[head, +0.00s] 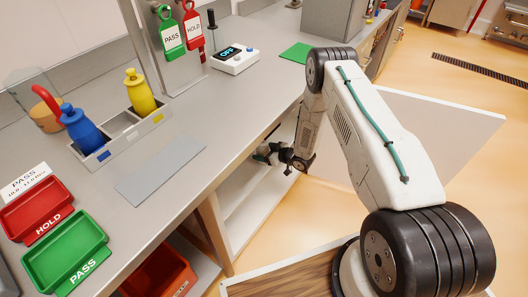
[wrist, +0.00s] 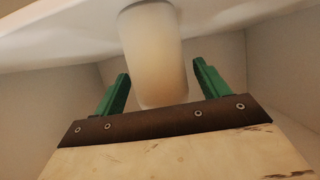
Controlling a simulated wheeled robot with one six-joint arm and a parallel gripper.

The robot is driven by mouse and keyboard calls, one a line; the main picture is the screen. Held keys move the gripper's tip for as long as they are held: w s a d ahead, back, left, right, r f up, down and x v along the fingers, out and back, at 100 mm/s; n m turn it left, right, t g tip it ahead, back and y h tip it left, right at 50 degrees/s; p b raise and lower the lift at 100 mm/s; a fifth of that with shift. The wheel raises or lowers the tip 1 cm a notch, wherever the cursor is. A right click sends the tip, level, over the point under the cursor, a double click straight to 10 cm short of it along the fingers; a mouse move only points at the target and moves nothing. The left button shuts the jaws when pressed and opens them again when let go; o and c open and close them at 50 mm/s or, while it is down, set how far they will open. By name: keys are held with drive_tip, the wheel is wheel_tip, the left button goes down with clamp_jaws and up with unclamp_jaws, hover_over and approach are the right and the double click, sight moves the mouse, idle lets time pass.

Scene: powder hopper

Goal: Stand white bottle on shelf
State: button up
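The white bottle (wrist: 155,60) shows in the wrist view as a pale cylinder whose far end meets a white board (wrist: 60,38), probably the shelf. My gripper (wrist: 161,68) has its two green fingers spread on either side of the bottle, with a narrow gap visible at the right finger. In the head view my gripper (head: 268,152) reaches into the open compartment under the counter. The white shelf (head: 250,207) shows below it. I cannot make out the bottle in the head view.
Compartment walls (wrist: 285,75) stand close around my gripper. The counter (head: 222,110) overhangs it, and an open white door (head: 440,125) stands to the right. Blue (head: 82,130) and yellow (head: 139,92) bottles stand in a caddy on the counter. An orange bin (head: 160,272) is at lower left.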

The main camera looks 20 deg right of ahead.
drive_tip(key=shift+s+d+r, duration=0.1)
drive_tip(key=shift+r, duration=0.1)
drive_tip(key=v, duration=1.1)
drive_tip(key=shift+s+d+r, duration=0.15)
drive_tip(key=shift+s+r, duration=0.05)
drive_tip(key=shift+s, duration=0.1)
